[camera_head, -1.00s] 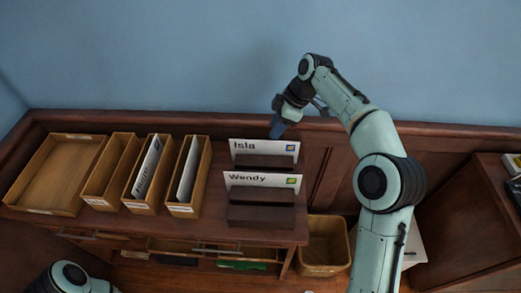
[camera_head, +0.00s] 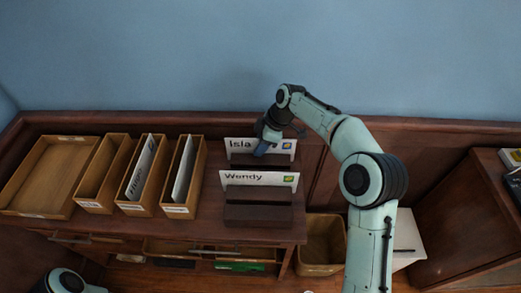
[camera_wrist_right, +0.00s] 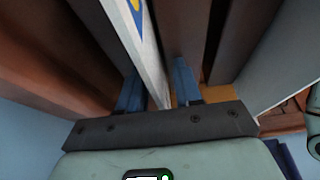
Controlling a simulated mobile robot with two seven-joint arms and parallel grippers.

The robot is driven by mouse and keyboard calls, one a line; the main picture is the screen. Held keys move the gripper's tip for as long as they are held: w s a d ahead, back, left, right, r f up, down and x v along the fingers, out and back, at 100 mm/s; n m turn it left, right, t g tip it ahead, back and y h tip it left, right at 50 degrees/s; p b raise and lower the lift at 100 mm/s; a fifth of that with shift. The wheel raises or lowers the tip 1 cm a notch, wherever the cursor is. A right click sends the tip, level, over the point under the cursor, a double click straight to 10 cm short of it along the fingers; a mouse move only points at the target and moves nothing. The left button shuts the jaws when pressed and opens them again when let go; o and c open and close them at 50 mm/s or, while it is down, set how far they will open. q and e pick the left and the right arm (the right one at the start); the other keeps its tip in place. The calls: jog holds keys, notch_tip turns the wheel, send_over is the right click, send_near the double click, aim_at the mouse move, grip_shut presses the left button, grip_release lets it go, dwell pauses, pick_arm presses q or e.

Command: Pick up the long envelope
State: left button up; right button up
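Two white envelopes stand upright in a dark slotted wooden holder (camera_head: 258,214) on the desk: one marked Isla (camera_head: 277,146) at the back, one marked Wendy (camera_head: 258,179) in front. I cannot tell for sure which is the long one. My right gripper (camera_head: 266,145) is at the Isla envelope, its blue fingertip in front of that envelope's face. In the right wrist view, the two blue fingers (camera_wrist_right: 159,85) stand on either side of a white envelope (camera_wrist_right: 149,55), with gaps showing, so the gripper is open around it. My left gripper is out of view.
Narrow wooden boxes stand left of the holder; one holds a lettered envelope (camera_head: 142,168), another a plain one (camera_head: 183,170). An empty tray (camera_head: 14,195) is at far left. A wooden bin (camera_head: 320,262) stands right of the desk. The blue wall rises behind.

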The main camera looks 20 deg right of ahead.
grip_shut()
jog(key=shift+r, duration=0.1)
notch_tip(320, 180, up, 11)
jog(key=p, duration=0.2)
jog(key=shift+r+p, duration=0.1)
jog(key=shift+p, duration=0.2)
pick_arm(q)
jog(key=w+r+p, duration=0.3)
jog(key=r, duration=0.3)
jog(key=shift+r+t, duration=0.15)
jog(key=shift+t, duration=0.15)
pick_arm(e)
notch_tip(320, 180, up, 9)
